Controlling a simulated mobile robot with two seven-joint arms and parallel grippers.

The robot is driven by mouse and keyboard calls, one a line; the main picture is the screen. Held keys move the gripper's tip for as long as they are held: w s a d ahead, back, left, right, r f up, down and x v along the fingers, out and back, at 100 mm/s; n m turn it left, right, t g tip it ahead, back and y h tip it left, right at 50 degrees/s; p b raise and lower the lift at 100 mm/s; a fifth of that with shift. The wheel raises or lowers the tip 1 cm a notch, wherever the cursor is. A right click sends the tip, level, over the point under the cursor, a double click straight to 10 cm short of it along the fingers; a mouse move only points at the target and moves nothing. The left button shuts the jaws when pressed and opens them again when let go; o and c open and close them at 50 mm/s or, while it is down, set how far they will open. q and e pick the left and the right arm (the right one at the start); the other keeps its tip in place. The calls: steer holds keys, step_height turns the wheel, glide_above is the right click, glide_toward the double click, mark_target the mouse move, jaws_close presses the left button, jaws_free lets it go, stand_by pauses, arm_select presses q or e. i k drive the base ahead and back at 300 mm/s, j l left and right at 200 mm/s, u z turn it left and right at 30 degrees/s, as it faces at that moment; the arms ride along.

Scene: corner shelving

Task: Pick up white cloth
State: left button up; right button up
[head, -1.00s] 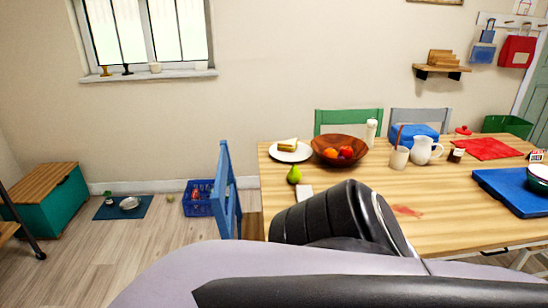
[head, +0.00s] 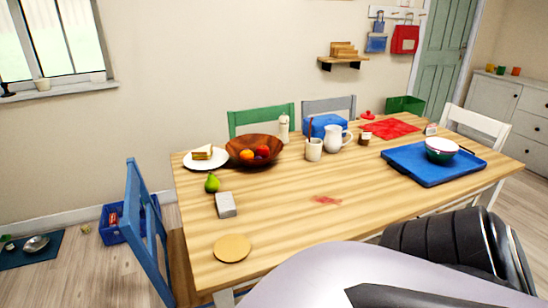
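A small white-grey folded block (head: 226,204) lies on the wooden table (head: 270,220), near its left end. It may be the white cloth, but I cannot tell for sure. Part of my own arm fills the lower right of the picture and hides the table's near edge there. Neither gripper shows.
A blue chair (head: 147,232) stands at the table's left end. A sandwich plate (head: 206,163), fruit bowl (head: 254,150), cup (head: 313,150) and white jug (head: 334,139) stand along the back. A blue tray (head: 425,172) with a bowl is at right. The table's middle is mostly clear.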

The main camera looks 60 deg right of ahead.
mark_target(227, 208)
steer(key=z, duration=1.25)
